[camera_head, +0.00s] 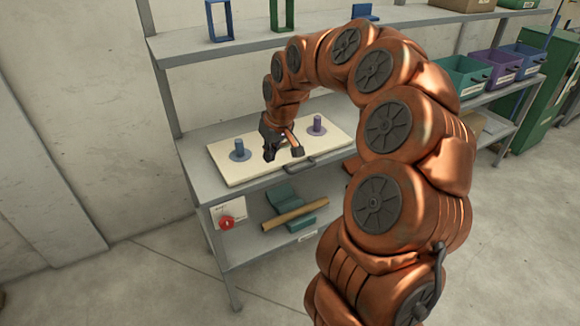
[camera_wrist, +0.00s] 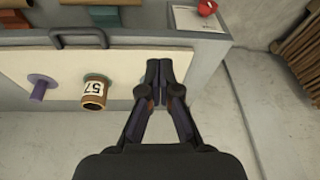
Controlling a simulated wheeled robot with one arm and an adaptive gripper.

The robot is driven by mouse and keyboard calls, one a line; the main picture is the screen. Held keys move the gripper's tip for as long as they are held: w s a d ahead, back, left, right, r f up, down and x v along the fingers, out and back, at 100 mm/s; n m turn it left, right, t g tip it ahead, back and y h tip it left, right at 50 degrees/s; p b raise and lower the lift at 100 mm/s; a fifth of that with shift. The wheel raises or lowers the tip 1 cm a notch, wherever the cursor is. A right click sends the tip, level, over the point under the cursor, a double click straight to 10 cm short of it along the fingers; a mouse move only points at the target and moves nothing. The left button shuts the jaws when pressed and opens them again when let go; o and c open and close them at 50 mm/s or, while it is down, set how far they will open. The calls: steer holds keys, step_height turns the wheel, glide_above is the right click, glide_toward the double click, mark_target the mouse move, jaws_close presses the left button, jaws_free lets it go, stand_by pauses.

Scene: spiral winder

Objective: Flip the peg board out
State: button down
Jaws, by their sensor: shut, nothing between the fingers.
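The peg board (camera_head: 222,160) is a flat cream panel lying on the upper surface of the grey shelf unit. It bears a blue peg (camera_head: 239,149) at left and a purple peg (camera_head: 317,124) at right. A dark handle (camera_head: 301,165) is at its front edge; it also shows in the wrist view (camera_wrist: 78,34). There, a brown tube (camera_wrist: 95,90) marked 57 stands near the purple peg (camera_wrist: 40,88). My gripper (camera_head: 270,155) is over the board, between the pegs in the head view. In the wrist view its fingers (camera_wrist: 159,66) are together and empty, right of the tube.
A lower shelf (camera_head: 255,245) holds a teal block and a brown roll. An upper shelf (camera_head: 300,38) runs above the board. Coloured bins (camera_head: 462,76) stand at right. Floor in front is open.

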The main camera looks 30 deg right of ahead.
steer(key=w+d+f, duration=0.2)
steer(key=d, duration=0.3)
steer(key=w+d+f+m+h, duration=0.1)
steer(key=d+f, duration=0.1)
steer(key=d, duration=0.4)
steer(key=shift+w+f+t, duration=0.2)
steer(key=shift+w+t, duration=0.1)
steer(key=shift+w, duration=0.1)
steer(key=shift+p+x, duration=1.05)
steer(key=shift+x, duration=4)
steer(key=shift+s, duration=0.1)
